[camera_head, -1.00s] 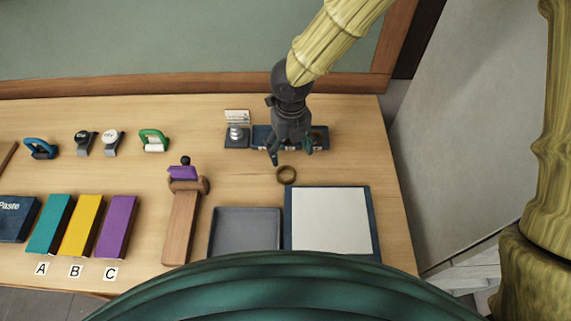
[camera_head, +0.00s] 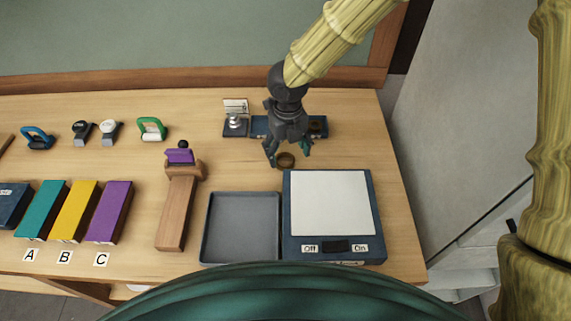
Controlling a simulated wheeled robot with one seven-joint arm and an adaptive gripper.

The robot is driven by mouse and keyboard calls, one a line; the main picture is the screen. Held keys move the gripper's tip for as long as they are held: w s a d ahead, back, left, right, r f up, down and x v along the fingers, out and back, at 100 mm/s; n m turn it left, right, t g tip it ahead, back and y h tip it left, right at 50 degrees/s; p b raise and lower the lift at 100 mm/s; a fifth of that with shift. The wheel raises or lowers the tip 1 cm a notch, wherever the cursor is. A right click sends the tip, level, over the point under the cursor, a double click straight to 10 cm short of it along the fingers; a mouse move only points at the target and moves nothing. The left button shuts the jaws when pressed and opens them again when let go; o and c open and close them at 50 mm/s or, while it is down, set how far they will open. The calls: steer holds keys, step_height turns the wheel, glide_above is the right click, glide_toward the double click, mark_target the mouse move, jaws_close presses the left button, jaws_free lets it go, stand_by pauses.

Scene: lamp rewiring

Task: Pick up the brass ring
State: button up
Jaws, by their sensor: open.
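The brass ring (camera_head: 286,160) lies flat on the wooden table, just behind the white-topped board. My gripper (camera_head: 287,156) points down with its fingers apart, one to the left and one to the right of the ring as seen here. Nothing shows between the fingers except the ring below or behind them. The exact height of the fingertips over the table is hard to tell.
A blue holder (camera_head: 318,126) and a small stand (camera_head: 236,124) are close behind my gripper. In front are a grey tray (camera_head: 241,196) and a blue board with a white top and an Off/On switch (camera_head: 334,247). A wooden tool (camera_head: 177,214) lies left.

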mark_target(286, 165)
steer(key=shift+s+f+b, duration=0.15)
steer(key=shift+f+b, duration=0.2)
steer(key=shift+f, duration=0.1)
steer(key=f, duration=0.1)
steer(key=w+b, duration=0.1)
steer(key=f+b, duration=0.1)
steer(key=shift+w+a+f, duration=0.2)
steer(key=shift+w+f, duration=0.05)
steer(key=shift+f, duration=0.1)
steer(key=shift+s+f+b, duration=0.35)
steer(key=shift+s+b, duration=0.1)
steer(key=shift+b, duration=0.4)
steer(key=shift+w+f, duration=0.15)
steer(key=shift+w, duration=0.1)
steer(key=shift+s, duration=0.15)
steer(key=shift+c, duration=1)
steer(key=c, duration=0.9)
